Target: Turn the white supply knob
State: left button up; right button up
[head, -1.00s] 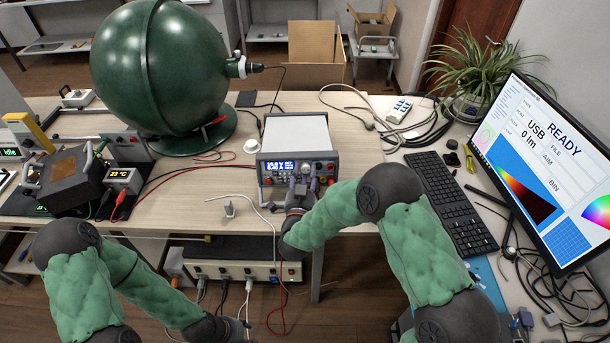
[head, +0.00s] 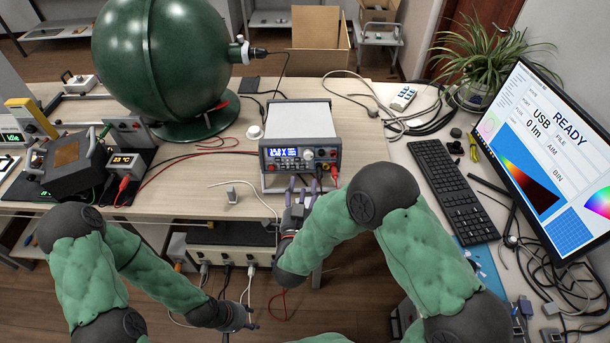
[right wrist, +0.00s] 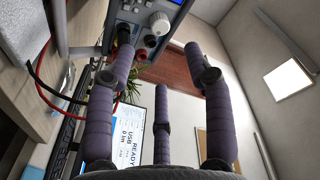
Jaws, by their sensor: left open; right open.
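The power supply (head: 299,123) is a grey box with a lit blue display, standing at the table's front edge. Its white supply knob (head: 308,154) is on the front panel, right of the display. The white knob (right wrist: 160,22) also shows at the top of the right wrist view, ahead of the fingers and apart from them. My right gripper (head: 304,185) is open and empty, just in front of and below the panel. In the right wrist view its purple fingers (right wrist: 160,75) are spread. My left gripper (head: 252,318) is open, low in front of the table, holding nothing visible.
Red and black leads plug into the supply's lower right. A green sphere (head: 160,60) stands behind at left. A keyboard (head: 452,190) and a monitor (head: 545,150) are at right.

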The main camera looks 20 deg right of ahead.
jog(key=shift+v, duration=0.95)
